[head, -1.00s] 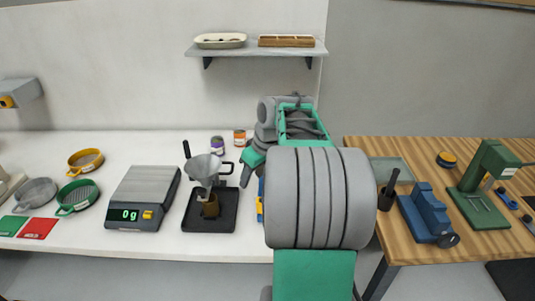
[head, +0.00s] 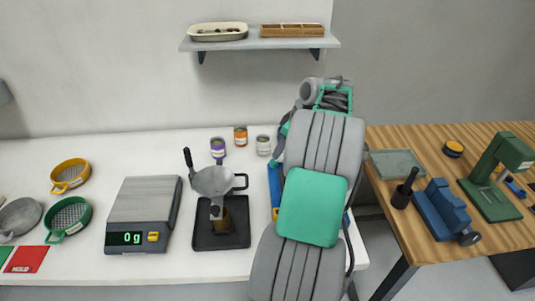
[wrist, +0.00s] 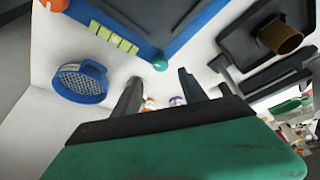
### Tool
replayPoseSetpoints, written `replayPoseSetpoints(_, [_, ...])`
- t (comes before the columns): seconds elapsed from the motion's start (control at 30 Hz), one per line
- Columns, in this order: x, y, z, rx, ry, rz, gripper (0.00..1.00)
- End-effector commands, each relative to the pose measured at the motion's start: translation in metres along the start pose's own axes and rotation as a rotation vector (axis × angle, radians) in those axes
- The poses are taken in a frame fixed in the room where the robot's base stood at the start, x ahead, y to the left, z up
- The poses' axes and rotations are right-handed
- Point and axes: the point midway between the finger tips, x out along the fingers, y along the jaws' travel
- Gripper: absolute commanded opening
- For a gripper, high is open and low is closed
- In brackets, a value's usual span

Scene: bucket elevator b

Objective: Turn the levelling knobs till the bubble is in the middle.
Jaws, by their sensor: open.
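A blue-framed device (wrist: 184,42) with a dark top lies at the upper part of the wrist view. It has a yellow-green segmented strip (wrist: 113,38), a round teal knob (wrist: 160,63) at its near corner and an orange knob (wrist: 56,5) at the other end. I cannot make out a bubble. In the head view only a blue edge (head: 274,185) shows beside my arm, probably the same device. My gripper (wrist: 159,76) is open and empty, its fingertips close to the teal knob in the picture; I cannot tell whether they touch. My arm hides the gripper in the head view.
A blue sieve (wrist: 80,83) lies left of my fingers. A black tray (head: 205,240) with funnel and cup stands left of my arm, and a grey scale (head: 143,205) reads 0 g. Several tins (head: 240,136) stand behind. A wooden bench (head: 400,225) is at right.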

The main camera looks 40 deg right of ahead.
Motion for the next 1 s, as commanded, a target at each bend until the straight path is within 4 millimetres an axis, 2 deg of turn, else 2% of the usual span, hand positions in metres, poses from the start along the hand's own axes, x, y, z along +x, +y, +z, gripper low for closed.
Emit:
replayPoseSetpoints(0.3, [0.057,-0.002,-0.001,-0.001,-0.002,-0.006,0.5])
replayPoseSetpoints(0.4, [0.068,-0.001,-0.001,-0.001,-0.001,-0.003,0.5])
replayPoseSetpoints(0.7, [0.073,-0.001,0.0,0.0,-0.001,-0.002,0.49])
replayPoseSetpoints(1.0, [0.073,-0.001,0.0,0.0,-0.001,-0.002,0.25])
